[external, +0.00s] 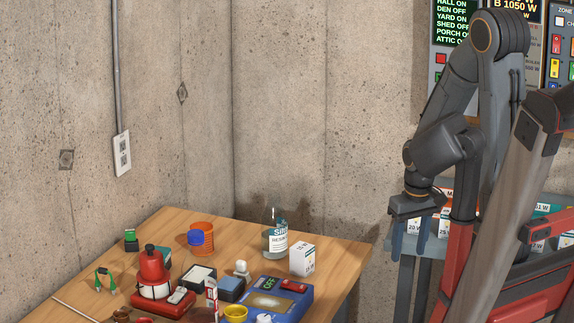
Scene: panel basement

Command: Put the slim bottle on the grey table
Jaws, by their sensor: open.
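I cannot tell for sure which item is the slim bottle. A clear labelled bottle (277,240) stands upright near the back of the wooden table, beside a white box. My gripper (409,252) points down in front of the grey table's left end. Its two fingers are apart with nothing seen held between them.
The wooden table (345,251) is crowded with small items: a white box (302,259), an orange cup (202,236), a blue device (273,300) and a yellow cup (235,313). Several small boxes (445,224) stand on the grey table. Concrete walls close in behind.

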